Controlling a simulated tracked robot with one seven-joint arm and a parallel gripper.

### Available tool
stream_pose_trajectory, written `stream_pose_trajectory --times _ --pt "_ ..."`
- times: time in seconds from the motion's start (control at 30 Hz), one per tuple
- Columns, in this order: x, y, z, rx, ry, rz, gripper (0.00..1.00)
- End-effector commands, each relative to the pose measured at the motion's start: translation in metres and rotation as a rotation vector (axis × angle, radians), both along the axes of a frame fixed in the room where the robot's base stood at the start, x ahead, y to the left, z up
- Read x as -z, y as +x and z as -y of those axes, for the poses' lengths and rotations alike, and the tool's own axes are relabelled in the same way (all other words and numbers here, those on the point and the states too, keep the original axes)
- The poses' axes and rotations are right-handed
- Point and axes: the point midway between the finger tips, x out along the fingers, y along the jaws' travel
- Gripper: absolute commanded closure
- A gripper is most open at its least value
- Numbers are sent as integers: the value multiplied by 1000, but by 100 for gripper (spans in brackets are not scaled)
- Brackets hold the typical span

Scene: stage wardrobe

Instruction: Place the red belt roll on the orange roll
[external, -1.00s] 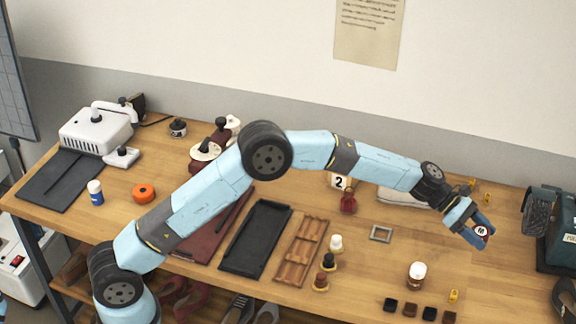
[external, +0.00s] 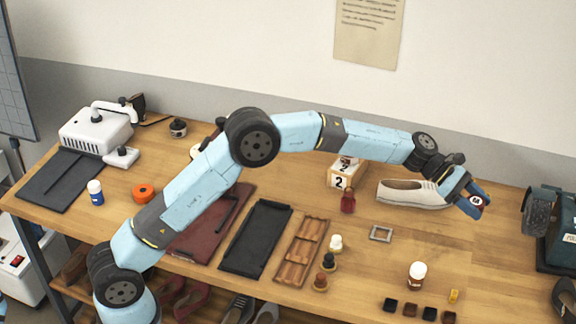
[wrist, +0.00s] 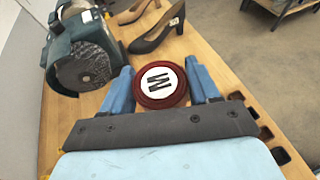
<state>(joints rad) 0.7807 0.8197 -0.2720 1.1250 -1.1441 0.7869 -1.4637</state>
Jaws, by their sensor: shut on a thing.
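The red belt roll (wrist: 162,86) is a dark red disc with a white, lettered face. It sits between the blue fingers of my gripper (wrist: 165,88) in the wrist view. In the external view my gripper (external: 474,203) is shut on it above the right part of the bench, and only the roll's pale label (external: 476,201) shows clearly between the fingers. The orange roll (external: 143,193) lies flat at the left of the bench, with a dark hole in its middle. It is far from my gripper, and its top is clear.
A dark red mat (external: 200,240), a black tray (external: 256,237) and a wooden rack (external: 302,252) lie mid-bench. A pale shoe (external: 412,194) and a numbered box (external: 341,176) stand toward the back. A green machine (external: 560,230) stands at right.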

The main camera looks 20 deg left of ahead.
Motion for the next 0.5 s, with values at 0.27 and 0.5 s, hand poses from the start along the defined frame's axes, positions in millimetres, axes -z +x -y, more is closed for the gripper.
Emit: stream_pose_trajectory --times 0.27,0.5 --pt "-5 71 -73 -79 0 1 72" --pt "-9 134 -158 -162 0 0 72"
